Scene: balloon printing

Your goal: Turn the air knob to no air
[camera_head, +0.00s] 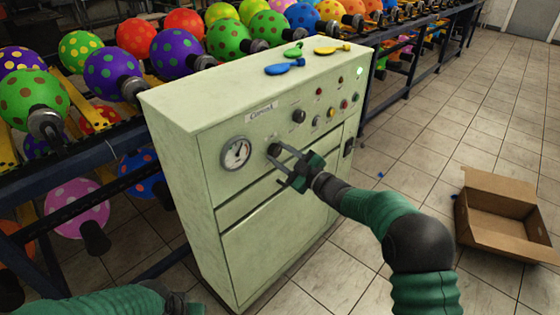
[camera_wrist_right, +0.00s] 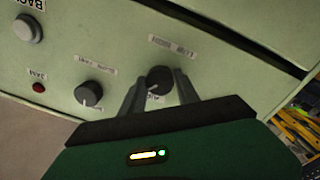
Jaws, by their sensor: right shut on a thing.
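The air knob (camera_wrist_right: 158,80) is a round black knob on the panel of the pale green control cabinet (camera_head: 185,112). In the wrist view it sits between the two fingers of my right gripper (camera_wrist_right: 157,92), which is shut on it. A small label beside the knob is too blurred to read surely. In the head view my right gripper (camera_head: 279,158) reaches the panel just right of the pressure gauge (camera_head: 236,153), with the knob (camera_head: 274,149) at its fingertips. My left arm shows at the bottom left; its gripper (camera_head: 182,303) is only partly visible and its jaws are unclear.
A second black knob (camera_wrist_right: 88,94), a red light (camera_wrist_right: 39,87) and a pale button (camera_wrist_right: 28,28) are close by on the panel. Deflated balloons (camera_head: 285,67) lie on the cabinet top. Racks of spotted balloons stand behind. An open cardboard box (camera_head: 470,212) is on the floor at right.

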